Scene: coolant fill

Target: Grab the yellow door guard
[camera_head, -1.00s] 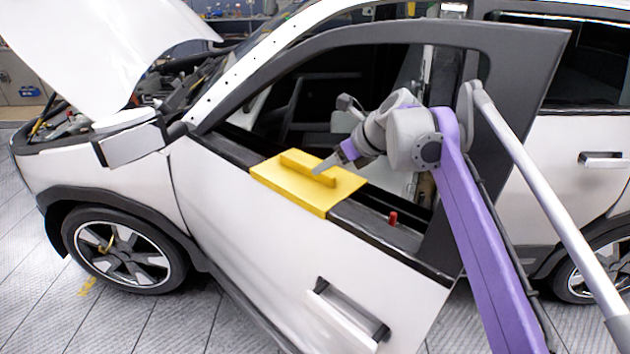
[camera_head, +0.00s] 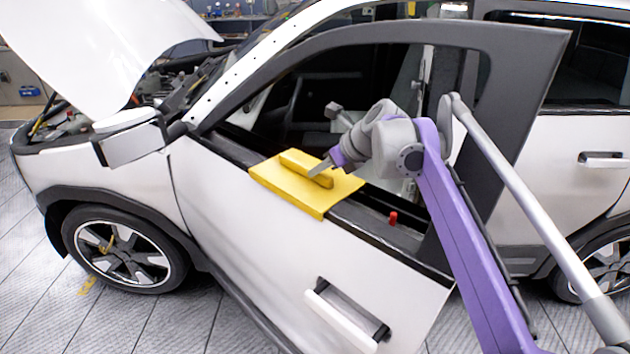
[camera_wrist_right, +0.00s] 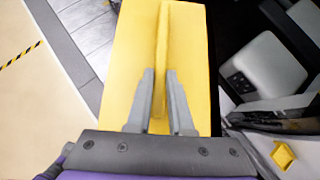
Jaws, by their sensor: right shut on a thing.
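The yellow door guard (camera_head: 290,189) is a flat block with a raised handle bar, resting over the window sill of the open white car door (camera_head: 250,225). My right gripper (camera_head: 318,172) reaches it from the right through the door's window frame and is shut on the handle bar. In the right wrist view the two grey fingers (camera_wrist_right: 160,95) stand on either side of the guard's thin upright handle (camera_wrist_right: 162,45), with the flat plate (camera_wrist_right: 130,60) behind. My left gripper is in neither view.
The black window frame (camera_head: 400,33) arches around my right arm. A small red pin (camera_head: 393,217) stands on the sill right of the guard. The side mirror (camera_head: 130,142) is to the left, below the raised white hood (camera_head: 95,45).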

